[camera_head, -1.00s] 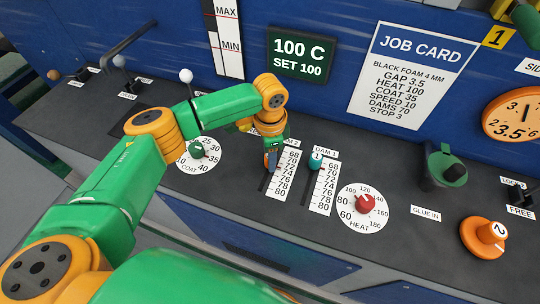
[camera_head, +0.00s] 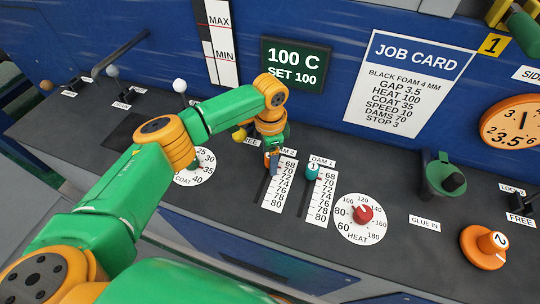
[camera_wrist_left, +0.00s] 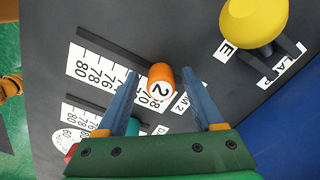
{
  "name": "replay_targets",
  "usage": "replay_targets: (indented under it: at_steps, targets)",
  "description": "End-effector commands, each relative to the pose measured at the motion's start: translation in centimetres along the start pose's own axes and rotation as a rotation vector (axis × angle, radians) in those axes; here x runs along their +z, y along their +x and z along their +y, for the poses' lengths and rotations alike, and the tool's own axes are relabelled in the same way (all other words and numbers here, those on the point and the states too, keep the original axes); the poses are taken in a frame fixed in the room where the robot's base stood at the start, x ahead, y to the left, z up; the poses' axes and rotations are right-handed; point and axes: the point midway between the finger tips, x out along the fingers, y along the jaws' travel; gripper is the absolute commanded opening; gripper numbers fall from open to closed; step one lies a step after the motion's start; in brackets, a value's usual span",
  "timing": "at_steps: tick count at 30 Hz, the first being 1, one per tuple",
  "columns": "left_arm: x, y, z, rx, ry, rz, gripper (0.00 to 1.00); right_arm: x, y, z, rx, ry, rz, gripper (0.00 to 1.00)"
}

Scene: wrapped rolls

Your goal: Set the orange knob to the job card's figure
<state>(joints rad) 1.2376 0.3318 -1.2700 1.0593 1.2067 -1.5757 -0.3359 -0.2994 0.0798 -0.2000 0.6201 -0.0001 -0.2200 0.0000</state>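The orange knob, marked 2, sits on the DAM 2 slider slot; it shows clearly in the left wrist view (camera_wrist_left: 161,82) and mostly hidden in the head view (camera_head: 267,160). My left gripper (camera_wrist_left: 160,75) is open, its blue fingers on either side of the knob with gaps visible. In the head view the left gripper (camera_head: 272,162) points down at the upper end of the DAM 2 scale (camera_head: 279,187), near 68 to 70; the exact reading is hidden. The job card (camera_head: 408,85) reads DAMS 70. My right gripper is not in view.
A teal DAM 1 knob (camera_head: 312,171) stands close right of the gripper. A red HEAT knob (camera_head: 363,214), COAT dial (camera_head: 192,168), green pot (camera_head: 441,177) and orange knob-topped disc (camera_head: 483,246) share the panel. A yellow knob (camera_wrist_left: 254,20) is near in the wrist view.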

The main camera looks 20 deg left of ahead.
Motion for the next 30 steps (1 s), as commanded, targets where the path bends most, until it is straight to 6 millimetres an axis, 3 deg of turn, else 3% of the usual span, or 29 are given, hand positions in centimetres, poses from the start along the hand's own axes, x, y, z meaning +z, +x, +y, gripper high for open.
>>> replay_targets:
  at_steps: [9, 18, 21, 30]
  targets:
    - [-0.1, -0.4, 0.0, -0.001, 0.000, 0.002, 0.69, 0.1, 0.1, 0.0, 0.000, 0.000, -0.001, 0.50]
    - [-0.1, -6.1, -0.1, -0.003, 0.000, 0.002, 0.69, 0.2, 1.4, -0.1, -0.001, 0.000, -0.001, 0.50]
    - [-0.1, -6.9, 0.0, 0.000, 0.001, 0.001, 0.69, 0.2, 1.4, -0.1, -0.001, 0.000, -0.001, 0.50]
    - [0.0, -7.1, 0.0, 0.000, 0.000, -0.001, 0.69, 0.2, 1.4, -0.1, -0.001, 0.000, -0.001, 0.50]
